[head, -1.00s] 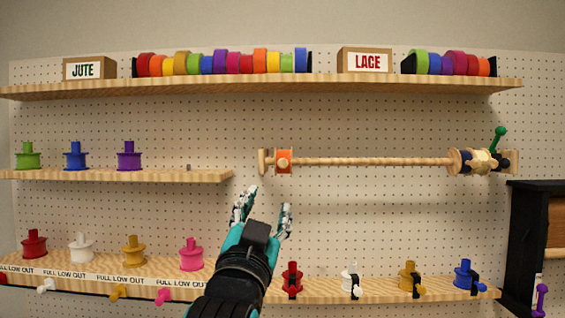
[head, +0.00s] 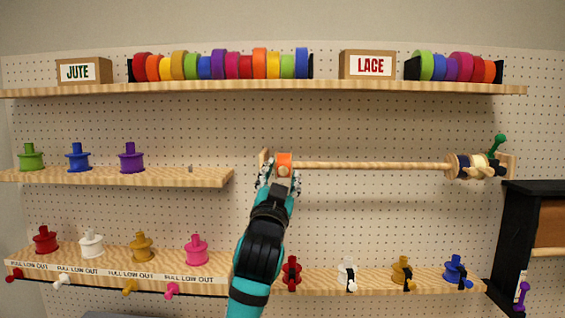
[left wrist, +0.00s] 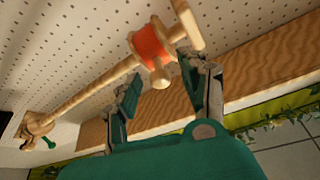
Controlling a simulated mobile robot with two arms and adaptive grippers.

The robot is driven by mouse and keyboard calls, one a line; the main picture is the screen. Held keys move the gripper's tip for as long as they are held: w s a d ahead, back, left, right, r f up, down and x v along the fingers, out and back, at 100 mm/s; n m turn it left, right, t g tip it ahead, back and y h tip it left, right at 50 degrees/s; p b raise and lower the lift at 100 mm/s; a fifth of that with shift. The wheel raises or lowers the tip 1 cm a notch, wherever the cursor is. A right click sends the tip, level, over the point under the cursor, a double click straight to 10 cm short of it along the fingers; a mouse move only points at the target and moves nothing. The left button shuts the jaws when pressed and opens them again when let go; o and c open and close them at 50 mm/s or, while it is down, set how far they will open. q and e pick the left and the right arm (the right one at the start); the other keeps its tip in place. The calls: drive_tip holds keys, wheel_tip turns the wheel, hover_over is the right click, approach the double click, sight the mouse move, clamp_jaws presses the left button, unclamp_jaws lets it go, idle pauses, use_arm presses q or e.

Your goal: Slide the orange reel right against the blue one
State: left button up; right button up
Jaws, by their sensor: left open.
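The orange reel (head: 284,160) sits on a wooden rod (head: 370,165) near its left end. It also shows in the left wrist view (left wrist: 151,46), close to the fingertips. The dark blue reel (head: 462,167) is at the rod's right end, beside a cream one, with a long bare stretch of rod between it and the orange reel. My left gripper (head: 281,176) is open at the orange reel, one finger to each side and slightly below it. In the left wrist view, the gripper (left wrist: 157,69) has nothing clamped; contact with the reel cannot be told.
A green-knobbed crank (head: 498,145) stands at the rod's right end. A ribbon shelf (head: 330,86) runs above, and a lower shelf with spools (head: 380,282) runs below. A dark cabinet (head: 520,240) is at the right. The pegboard around the rod's middle is clear.

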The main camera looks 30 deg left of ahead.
use_arm(q)
drive_tip(key=shift+x, duration=0.85)
drive_tip(key=shift+c, duration=0.4)
clamp_jaws()
